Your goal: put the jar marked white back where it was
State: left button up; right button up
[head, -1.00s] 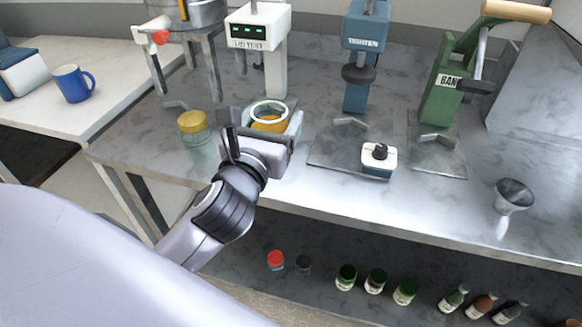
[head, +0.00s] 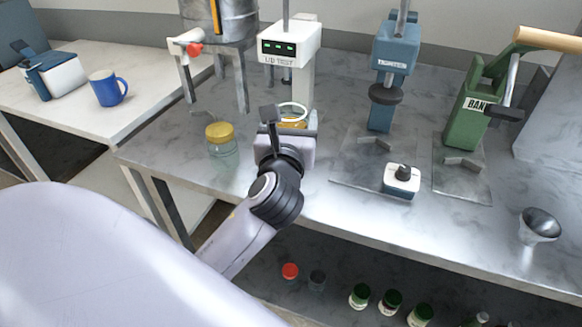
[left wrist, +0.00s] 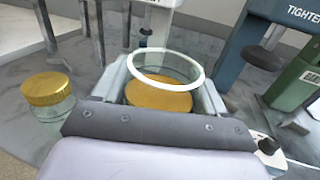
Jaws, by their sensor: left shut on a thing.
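My left gripper (head: 288,130) is shut on a clear glass jar (head: 293,110) with a white ring round its top. In the left wrist view the jar (left wrist: 185,68) sits between both fingers, with a gold disc low inside the ring. I cannot tell whether that disc is a lid or contents. The jar is in front of the lid test stand (head: 289,43); whether its base touches the bench is hidden. A second glass jar with a gold lid (head: 221,140) stands to the left on the bench and also shows in the left wrist view (left wrist: 48,95). My right gripper is not in view.
A blue tightening press (head: 396,60), a green bank press (head: 470,115), a small white-and-blue block (head: 401,182) and a metal funnel (head: 540,224) stand to the right. A tank on legs (head: 218,20) is behind. Small jars (head: 359,296) line the lower shelf.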

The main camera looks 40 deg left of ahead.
pick_arm(q)
notch_tip(320, 180, down, 10)
jog(key=shift+b, duration=1.25)
jog(key=shift+f, duration=0.15)
jog(key=o, duration=1.5)
jog(key=shift+c, duration=0.2)
